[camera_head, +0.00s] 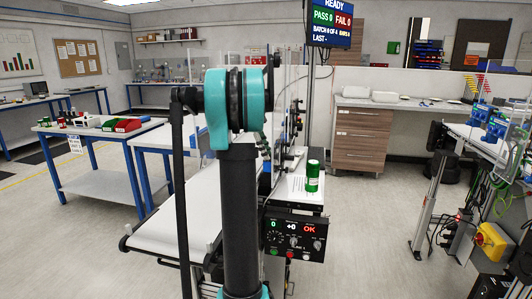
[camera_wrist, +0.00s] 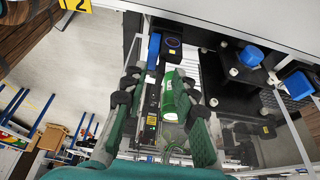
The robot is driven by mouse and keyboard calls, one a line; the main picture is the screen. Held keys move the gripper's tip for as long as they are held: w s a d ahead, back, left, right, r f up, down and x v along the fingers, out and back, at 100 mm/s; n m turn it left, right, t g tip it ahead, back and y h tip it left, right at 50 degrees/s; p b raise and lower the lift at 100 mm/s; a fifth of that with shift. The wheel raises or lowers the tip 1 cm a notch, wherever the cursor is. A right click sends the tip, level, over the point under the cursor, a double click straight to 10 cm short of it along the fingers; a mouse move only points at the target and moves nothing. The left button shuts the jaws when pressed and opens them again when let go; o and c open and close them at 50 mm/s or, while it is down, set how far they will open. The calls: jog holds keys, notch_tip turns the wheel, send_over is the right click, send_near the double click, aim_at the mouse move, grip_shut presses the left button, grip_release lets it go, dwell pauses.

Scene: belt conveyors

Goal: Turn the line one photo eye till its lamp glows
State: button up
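My gripper (camera_wrist: 160,92) is open in the wrist view, its dark-padded fingers well apart. A green can (camera_wrist: 178,95) shows between and beyond the fingers; I see no grip on it. A narrow dark device with a small green light (camera_wrist: 152,118) lies beside the can in that view. A black block with a round face (camera_wrist: 171,45) is above it. I cannot tell which part is the line one photo eye, or whether its lamp glows.
In the head view, a green can (camera_head: 313,176) stands on a white surface right of my arm. A status screen (camera_head: 332,22) hangs above.

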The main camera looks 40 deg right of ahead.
jog(key=v, duration=1.2)
dwell(0.5)
